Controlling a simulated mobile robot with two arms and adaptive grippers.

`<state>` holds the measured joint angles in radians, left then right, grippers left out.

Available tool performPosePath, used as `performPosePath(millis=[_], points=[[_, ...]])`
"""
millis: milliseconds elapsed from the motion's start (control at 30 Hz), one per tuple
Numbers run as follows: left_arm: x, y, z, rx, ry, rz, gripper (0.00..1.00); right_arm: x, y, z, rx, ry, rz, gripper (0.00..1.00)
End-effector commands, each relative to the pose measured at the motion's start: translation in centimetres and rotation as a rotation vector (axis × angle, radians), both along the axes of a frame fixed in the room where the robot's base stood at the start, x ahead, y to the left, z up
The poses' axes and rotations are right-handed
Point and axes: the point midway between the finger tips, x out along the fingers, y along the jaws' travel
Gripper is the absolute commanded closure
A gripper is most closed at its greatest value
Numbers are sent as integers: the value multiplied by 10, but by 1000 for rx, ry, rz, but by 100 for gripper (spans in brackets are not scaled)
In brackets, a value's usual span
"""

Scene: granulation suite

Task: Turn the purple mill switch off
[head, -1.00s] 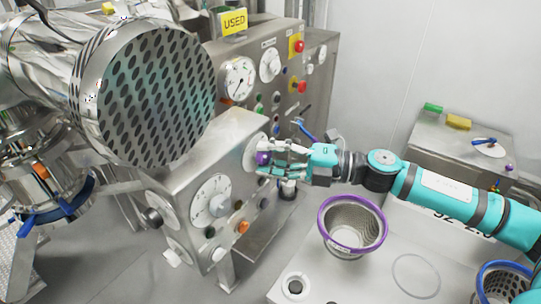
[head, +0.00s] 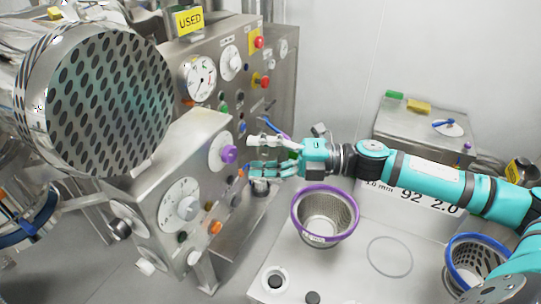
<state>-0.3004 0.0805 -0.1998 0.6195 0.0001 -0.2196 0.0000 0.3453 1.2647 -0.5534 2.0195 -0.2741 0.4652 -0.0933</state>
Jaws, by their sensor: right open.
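The purple mill switch (head: 230,154) is a purple knob on a round white dial (head: 217,152) on the front of the steel control box (head: 160,185). My right gripper (head: 256,156) comes in from the right, just right of the knob in the picture. Its fingers point toward the box and are spread apart, with nothing between them. A gap shows between the fingertips and the knob, so they look apart. Which way the knob is turned is too small to tell. My left gripper is not in view.
A large perforated steel drum end (head: 95,100) stands at the left. A purple-rimmed sieve basket (head: 325,218) is on the pale table below my right arm, with a blue-rimmed one (head: 475,262) to its right. A taller panel (head: 215,75) with gauges and buttons rises behind.

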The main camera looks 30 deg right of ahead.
Motion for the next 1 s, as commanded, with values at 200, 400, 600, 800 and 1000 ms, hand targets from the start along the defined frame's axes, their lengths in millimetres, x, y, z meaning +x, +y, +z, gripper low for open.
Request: performPosePath(millis=[200,400,600,800,1000], points=[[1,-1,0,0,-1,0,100,-11,-19,-1,-2,2,0,41],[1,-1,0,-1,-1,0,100,-14,-23,0,-1,-1,1,41],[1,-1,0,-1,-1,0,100,-14,-23,0,0,-1,1,41],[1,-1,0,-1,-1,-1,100,-14,-23,0,0,-1,1,41],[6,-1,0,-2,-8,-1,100,-14,-23,0,1,0,1,41]])
